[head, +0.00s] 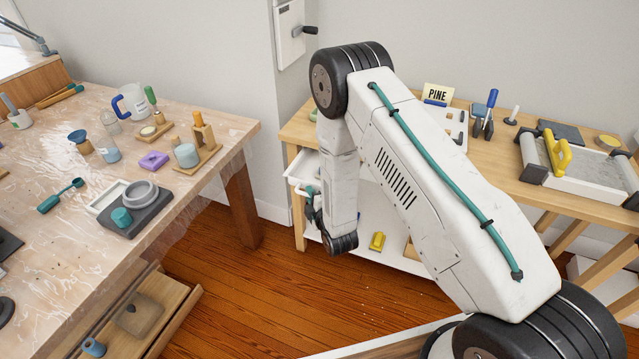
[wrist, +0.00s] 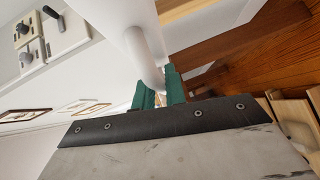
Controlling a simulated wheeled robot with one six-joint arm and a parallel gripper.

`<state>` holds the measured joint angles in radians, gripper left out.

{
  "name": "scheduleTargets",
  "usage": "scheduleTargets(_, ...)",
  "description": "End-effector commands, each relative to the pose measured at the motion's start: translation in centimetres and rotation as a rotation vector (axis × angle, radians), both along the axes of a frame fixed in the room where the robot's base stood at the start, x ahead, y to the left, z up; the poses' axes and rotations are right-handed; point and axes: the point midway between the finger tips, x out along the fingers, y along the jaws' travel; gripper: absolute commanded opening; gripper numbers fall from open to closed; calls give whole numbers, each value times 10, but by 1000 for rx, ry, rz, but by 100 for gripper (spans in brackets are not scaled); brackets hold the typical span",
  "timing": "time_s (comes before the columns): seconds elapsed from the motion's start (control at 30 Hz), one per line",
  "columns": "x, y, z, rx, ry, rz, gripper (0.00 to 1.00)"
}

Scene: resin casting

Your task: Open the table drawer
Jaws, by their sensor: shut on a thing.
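The white drawer (head: 303,166) is under the left end of the wooden table on the right. In the head view it appears to stick out a little from under the tabletop, and my arm hides its right part. My gripper (head: 311,205) is at its front, partly hidden by my wrist. In the wrist view, the green fingers of my gripper (wrist: 160,90) are shut on a white rounded bar, the drawer handle (wrist: 143,58). The handle joins a white surface, the drawer front (wrist: 112,14).
The tabletop (head: 505,143) above holds tools, a PINE sign (head: 437,94) and a roller tray (head: 590,185). A yellow item (head: 377,241) lies on the low shelf. The left workbench (head: 225,135) is crowded, with an open wooden drawer (head: 185,310) below. Floor between is clear.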

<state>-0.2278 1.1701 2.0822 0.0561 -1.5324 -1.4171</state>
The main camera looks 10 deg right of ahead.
Motion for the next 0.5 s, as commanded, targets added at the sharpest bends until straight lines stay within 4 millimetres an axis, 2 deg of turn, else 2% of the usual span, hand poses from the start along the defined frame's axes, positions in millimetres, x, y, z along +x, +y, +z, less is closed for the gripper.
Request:
scheduleTargets(0.03,-9,6,-1,-1,4,1,0)
scheduleTargets(0.2,-27,18,-1,-1,3,-1,0)
scheduleTargets(0.5,-37,26,-1,-1,2,-3,0)
